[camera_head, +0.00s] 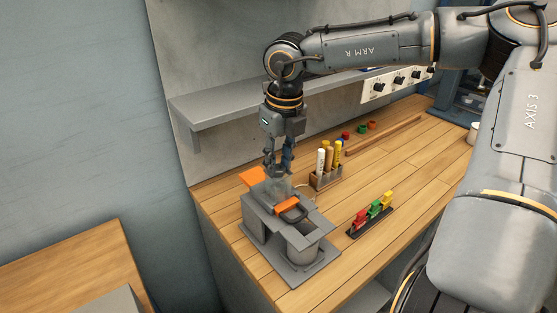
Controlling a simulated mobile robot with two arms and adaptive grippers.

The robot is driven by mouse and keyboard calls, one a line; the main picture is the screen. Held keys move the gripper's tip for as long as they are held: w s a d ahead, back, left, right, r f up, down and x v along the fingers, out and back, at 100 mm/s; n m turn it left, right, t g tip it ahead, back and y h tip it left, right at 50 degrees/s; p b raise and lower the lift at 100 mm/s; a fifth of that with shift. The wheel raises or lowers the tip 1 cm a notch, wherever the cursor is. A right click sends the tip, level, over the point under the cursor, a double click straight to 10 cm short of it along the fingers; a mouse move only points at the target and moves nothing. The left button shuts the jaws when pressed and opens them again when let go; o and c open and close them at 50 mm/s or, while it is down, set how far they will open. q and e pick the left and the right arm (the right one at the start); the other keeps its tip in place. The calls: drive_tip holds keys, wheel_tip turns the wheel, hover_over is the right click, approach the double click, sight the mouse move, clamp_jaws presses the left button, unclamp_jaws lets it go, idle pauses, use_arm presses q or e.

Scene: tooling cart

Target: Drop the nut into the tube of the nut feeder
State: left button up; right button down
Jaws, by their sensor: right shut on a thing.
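The nut feeder (258,222) is a grey stand with orange parts on a wooden worktop. A faint, see-through tube (281,187) seems to rise from its upper part. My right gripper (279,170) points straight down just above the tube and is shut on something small. The nut cannot be made out between the fingers at this size. Whether the fingertips touch the tube or are only above it, I cannot tell. My left gripper is not in view.
A holder (323,181) with white, brown and yellow handles stands close to the right of the gripper. A black rack (369,223) with red, green and yellow pieces lies right of the feeder. A grey shelf (228,107) juts from the wall behind. The worktop's right side is mostly clear.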

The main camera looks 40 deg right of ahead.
idle(0.8)
idle(0.4)
drive_tip(key=c, duration=1.5)
unclamp_jaws()
drive_tip(key=shift+o, duration=0.4)
drive_tip(key=shift+o, duration=0.8)
drive_tip(key=o, duration=0.8)
drive_tip(key=shift+r, duration=0.2)
